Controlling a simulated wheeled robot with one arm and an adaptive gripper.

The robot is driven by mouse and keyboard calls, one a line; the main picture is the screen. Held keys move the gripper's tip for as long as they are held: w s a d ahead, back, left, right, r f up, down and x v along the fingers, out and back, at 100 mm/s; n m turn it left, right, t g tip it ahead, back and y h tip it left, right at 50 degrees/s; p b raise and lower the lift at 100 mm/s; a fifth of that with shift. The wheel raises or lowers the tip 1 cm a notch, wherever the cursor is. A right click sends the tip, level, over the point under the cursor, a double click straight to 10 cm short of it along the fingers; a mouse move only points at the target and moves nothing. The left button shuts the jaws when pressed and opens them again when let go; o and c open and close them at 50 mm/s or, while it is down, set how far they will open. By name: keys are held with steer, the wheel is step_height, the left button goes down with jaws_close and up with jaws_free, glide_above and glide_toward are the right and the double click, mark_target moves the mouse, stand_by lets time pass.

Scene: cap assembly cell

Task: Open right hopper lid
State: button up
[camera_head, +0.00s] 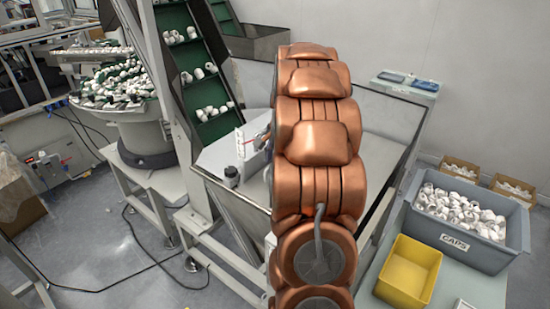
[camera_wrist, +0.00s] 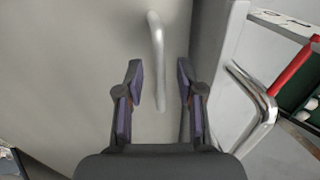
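The right hopper lid is a flat grey metal panel, lying closed as far as I can see, right of my arm in the head view (camera_head: 392,120). It fills the left and middle of the wrist view (camera_wrist: 75,60). Its bent silver bar handle (camera_wrist: 157,45) stands up from the panel. My gripper (camera_wrist: 159,78) is open, one finger on each side of the handle's near end. The fingers look apart from the bar; the depth gap is hard to judge. In the head view my arm hides most of the gripper and the handle.
The green conveyor (camera_head: 195,65) rises left of the hopper. A grey caps bin (camera_head: 470,245) and a yellow bin (camera_head: 408,272) stand on the right table. A bowl feeder (camera_head: 145,125) stands left.

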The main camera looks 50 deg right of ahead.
steer(key=shift+c, duration=0.4)
jaws_close()
steer(key=shift+r, duration=0.1)
